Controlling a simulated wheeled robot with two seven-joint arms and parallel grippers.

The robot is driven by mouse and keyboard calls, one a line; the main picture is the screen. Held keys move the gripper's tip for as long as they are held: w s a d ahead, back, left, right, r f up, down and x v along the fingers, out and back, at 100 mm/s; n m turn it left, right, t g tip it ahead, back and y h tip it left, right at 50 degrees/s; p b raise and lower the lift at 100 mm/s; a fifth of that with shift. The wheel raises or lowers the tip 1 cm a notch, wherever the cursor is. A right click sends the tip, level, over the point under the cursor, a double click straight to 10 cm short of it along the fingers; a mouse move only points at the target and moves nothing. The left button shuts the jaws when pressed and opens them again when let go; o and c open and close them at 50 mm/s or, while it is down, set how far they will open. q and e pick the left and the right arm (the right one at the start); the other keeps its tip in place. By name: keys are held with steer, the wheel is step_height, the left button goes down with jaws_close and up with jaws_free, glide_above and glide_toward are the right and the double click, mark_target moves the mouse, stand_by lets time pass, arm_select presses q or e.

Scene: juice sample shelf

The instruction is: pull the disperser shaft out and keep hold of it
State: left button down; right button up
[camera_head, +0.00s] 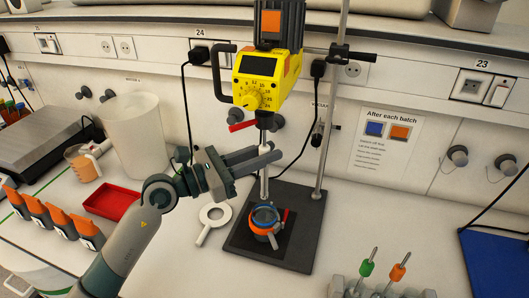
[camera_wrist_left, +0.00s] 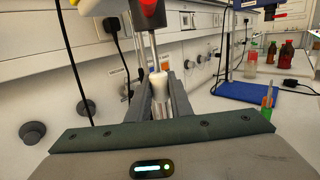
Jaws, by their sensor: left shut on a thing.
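The yellow disperser drive (camera_head: 262,82) hangs on a metal stand rod (camera_head: 331,110). Its shaft (camera_head: 264,184) runs straight down below it, with a pale collar at the fingers. My left gripper (camera_head: 262,158) reaches in from the left and is shut on the shaft. In the left wrist view the white part of the shaft (camera_wrist_left: 159,82) sits between my two fingers, with a thin metal rod and a red part above. A blue and orange vessel (camera_head: 264,218) stands on the dark base plate (camera_head: 290,248) below the shaft. My right gripper is not in view.
A white ring with a handle (camera_head: 206,237) lies left of the base plate. A red tray (camera_head: 112,201), a large clear beaker (camera_head: 134,135) and orange-capped bottles (camera_head: 60,222) stand further left. A rack with green and orange tools (camera_head: 382,278) is at front right.

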arm_select(q)
steer(key=shift+f+b, duration=0.6)
steer(key=shift+f, duration=0.3)
